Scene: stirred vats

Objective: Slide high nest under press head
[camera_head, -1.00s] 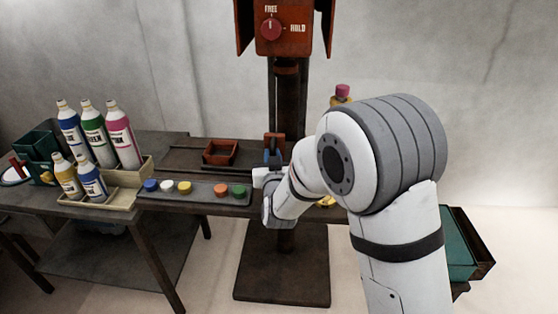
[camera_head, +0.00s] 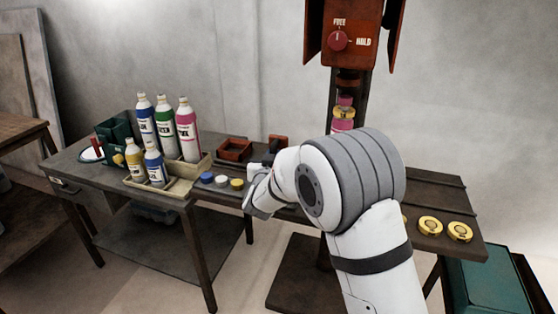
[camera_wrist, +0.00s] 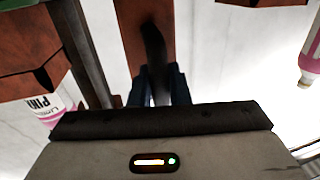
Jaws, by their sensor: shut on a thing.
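The press head (camera_head: 345,35) is a red-orange box on a dark column, with a FREE/HOLD dial. A pink bottle with a yellow ring (camera_head: 344,112) stands below it in the head view; its foot and any nest there are hidden behind my arm. A low open red-brown nest (camera_head: 235,150) is on the bench to the left. A red-brown upright (camera_head: 278,141) stands between them; it also shows in the wrist view (camera_wrist: 140,30). My gripper (camera_wrist: 158,90) is shut on its dark handle (camera_wrist: 154,50). In the head view my wrist largely hides the fingers.
A tray (camera_head: 190,183) with several paint bottles stands on the left of the bench. A row of coloured caps (camera_head: 221,181) lies in front of the low nest. Yellow rings (camera_head: 445,228) lie at the right. A teal bin (camera_head: 488,288) is low right.

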